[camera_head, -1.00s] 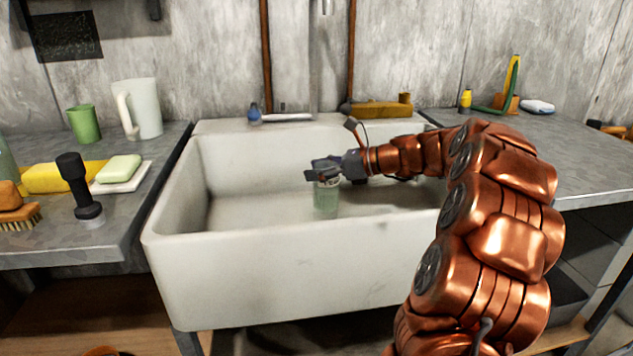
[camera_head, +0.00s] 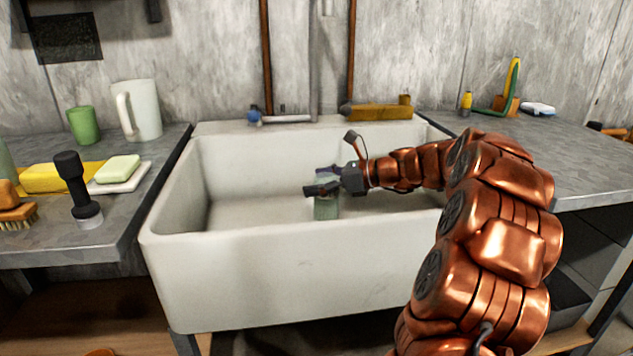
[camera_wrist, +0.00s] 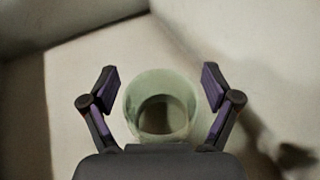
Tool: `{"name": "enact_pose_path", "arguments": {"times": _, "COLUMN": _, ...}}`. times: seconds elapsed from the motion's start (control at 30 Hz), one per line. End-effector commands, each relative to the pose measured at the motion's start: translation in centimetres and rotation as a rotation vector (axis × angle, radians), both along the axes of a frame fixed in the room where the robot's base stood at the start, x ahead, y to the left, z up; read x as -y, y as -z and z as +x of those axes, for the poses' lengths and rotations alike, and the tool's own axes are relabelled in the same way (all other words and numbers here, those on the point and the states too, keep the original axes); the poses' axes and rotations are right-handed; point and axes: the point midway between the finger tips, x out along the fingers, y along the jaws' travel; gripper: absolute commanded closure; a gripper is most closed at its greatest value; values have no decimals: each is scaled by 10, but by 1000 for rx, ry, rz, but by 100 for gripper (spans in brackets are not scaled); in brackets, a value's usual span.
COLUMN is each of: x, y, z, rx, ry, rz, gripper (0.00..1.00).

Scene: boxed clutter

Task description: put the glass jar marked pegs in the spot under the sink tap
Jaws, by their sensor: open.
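The greenish glass jar (camera_head: 326,209) stands upright in the white sink (camera_head: 250,270), near the middle of the basin. No lettering on it can be read. My gripper (camera_head: 319,182) is at the jar's upper part, its fingers spread. In the wrist view the round jar (camera_wrist: 160,106) lies between the two open fingers (camera_wrist: 160,78), with a gap on each side. The tap fittings (camera_head: 285,118) run along the sink's back edge below a grey upright pipe (camera_head: 314,60). The spout cannot be made out clearly.
The left counter (camera_head: 150,190) holds a white jug (camera_head: 143,110), a green cup (camera_head: 83,125), soap (camera_head: 118,168) and a black-handled tool (camera_head: 72,185). The right counter (camera_head: 560,160) is mostly clear. The sink walls surround my gripper; the basin left of the jar is empty.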

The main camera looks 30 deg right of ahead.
Motion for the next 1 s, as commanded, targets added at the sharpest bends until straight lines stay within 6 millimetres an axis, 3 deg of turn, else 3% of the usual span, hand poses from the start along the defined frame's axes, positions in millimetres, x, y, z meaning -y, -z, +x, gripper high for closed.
{"name": "enact_pose_path", "arguments": {"times": 0.37, "x": 3, "y": -8, "z": -3, "rx": -1, "ry": 1, "rz": -1, "gripper": 12}}
{"name": "enact_pose_path", "arguments": {"times": 1.0, "x": 45, "y": -27, "z": -53, "rx": -1, "ry": -1, "rz": 0, "gripper": 12}}
